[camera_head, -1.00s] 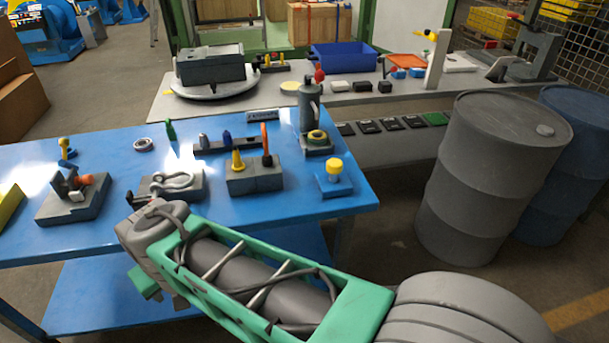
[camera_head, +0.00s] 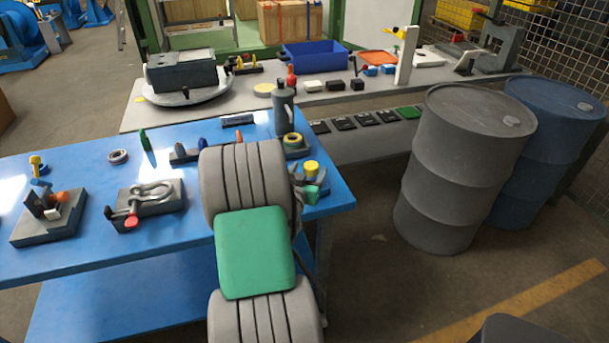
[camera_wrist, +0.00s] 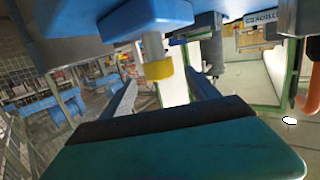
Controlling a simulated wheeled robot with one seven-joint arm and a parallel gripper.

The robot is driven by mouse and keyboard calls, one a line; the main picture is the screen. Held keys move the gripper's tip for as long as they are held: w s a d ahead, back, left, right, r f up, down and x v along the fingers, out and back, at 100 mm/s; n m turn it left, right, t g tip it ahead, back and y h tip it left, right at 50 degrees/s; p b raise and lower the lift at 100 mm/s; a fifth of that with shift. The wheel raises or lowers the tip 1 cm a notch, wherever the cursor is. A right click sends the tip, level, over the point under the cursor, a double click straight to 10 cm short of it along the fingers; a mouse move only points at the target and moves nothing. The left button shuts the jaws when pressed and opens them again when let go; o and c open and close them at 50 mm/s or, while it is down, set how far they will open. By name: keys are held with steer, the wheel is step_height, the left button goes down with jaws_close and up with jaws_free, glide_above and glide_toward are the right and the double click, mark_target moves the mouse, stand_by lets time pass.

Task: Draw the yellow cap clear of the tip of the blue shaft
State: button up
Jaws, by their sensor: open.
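The yellow cap (camera_head: 311,167) stands near the right front corner of the blue table, partly hidden by my gripper (camera_head: 308,183). In the wrist view, which looks upside down, the yellow cap (camera_wrist: 158,70) sits on the tip of a grey-blue shaft (camera_wrist: 152,46). The shaft comes out of a blue block (camera_wrist: 145,16). My gripper (camera_wrist: 160,88) is open, with one finger on each side of the cap in that picture. I see gaps beside the cap; whether its depth matches the fingertips I cannot tell.
My arm hides the table's middle right. A grey cylinder (camera_head: 284,110) stands behind the cap, and a shackle block (camera_head: 155,196) lies to the left. An orange hook (camera_wrist: 312,80) shows at the wrist view's right edge. A grey barrel (camera_head: 460,165) stands right of the table.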

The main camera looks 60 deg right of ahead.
mark_target(311, 166)
steer(key=x, duration=0.3)
steer(key=shift+w+d+p, duration=0.15)
steer(key=shift+d+p, duration=0.2)
steer(key=c, duration=1.4)
steer(key=shift+r+p, duration=2.45)
steer(key=shift+r, duration=1.7)
steer(key=shift+w+a, duration=0.1)
